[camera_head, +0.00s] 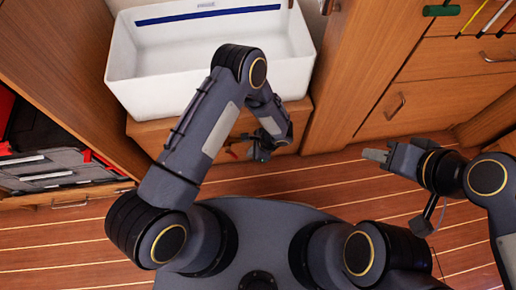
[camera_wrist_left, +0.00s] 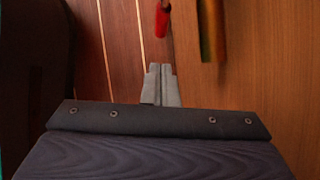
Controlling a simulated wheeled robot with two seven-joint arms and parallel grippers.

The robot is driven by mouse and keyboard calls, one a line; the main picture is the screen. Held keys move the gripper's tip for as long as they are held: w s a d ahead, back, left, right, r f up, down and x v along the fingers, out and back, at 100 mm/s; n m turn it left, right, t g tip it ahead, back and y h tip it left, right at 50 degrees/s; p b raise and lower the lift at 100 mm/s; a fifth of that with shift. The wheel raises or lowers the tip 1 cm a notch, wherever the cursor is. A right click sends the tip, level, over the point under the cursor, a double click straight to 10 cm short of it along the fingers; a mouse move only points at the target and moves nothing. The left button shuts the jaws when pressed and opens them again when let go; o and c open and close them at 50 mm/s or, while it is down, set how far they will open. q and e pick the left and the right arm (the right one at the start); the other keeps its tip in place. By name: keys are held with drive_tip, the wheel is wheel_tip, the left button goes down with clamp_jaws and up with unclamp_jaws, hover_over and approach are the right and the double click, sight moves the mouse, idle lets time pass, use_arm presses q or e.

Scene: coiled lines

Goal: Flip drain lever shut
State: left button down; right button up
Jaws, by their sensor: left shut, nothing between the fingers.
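A red handle (camera_wrist_left: 162,18), which looks like the drain lever's grip, shows at the top of the left wrist view, ahead of the fingertips and apart from them in the picture. A small reddish spot (camera_head: 232,153) beside my left gripper in the head view may be the same lever; my arm hides most of that area. My left gripper (camera_wrist_left: 161,85) is shut and empty. In the head view it (camera_head: 262,155) is low by the wooden front under the white basin (camera_head: 215,58). My right gripper (camera_head: 376,155) hangs over the floor at right, away from the lever.
A brownish-gold bar (camera_wrist_left: 212,30) stands right of the red handle, along a wooden panel (camera_wrist_left: 270,70). Wooden drawers (camera_head: 415,100) with handles are at the right. A dark case (camera_head: 50,170) sits at the left. The plank floor (camera_head: 330,185) between my arms is clear.

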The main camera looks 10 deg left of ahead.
sight(232, 154)
use_arm(q)
drive_tip(key=shift+s+a+f, duration=0.1)
drive_tip(key=shift+a+f, duration=0.15)
drive_tip(key=shift+a, duration=0.75)
drive_tip(key=shift+s+a+f, duration=0.1)
drive_tip(key=shift+a+f, duration=0.15)
drive_tip(key=shift+a, duration=0.7)
drive_tip(key=shift+a+f+b, duration=0.15)
drive_tip(key=shift+f+b, duration=0.15)
drive_tip(key=shift+b, duration=0.5)
